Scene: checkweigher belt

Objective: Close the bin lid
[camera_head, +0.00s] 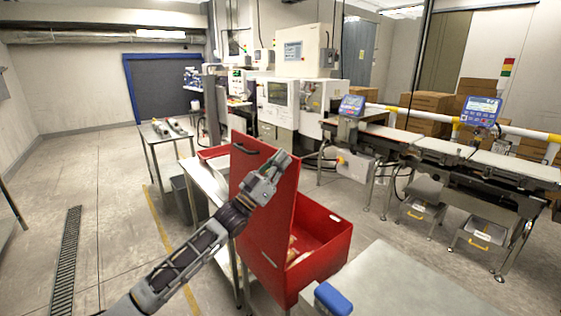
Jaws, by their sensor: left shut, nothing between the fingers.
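The red bin (325,262) stands in the middle foreground with its top open. Its red lid (283,212) stands raised, near upright, along the bin's left side, with a dark handle (245,149) near its top edge. Something pale lies inside the bin, mostly hidden by the lid. My left arm comes in from the lower left. My left gripper (280,168) is shut and empty, in front of the lid's upper part in the picture; I cannot tell whether it touches it. My right gripper is not in view.
A steel table (400,285) with a blue object (333,298) is at the front right. A narrow steel table (207,180) stands behind the lid. The checkweigher belt (450,150) runs along the right. The floor at left is clear.

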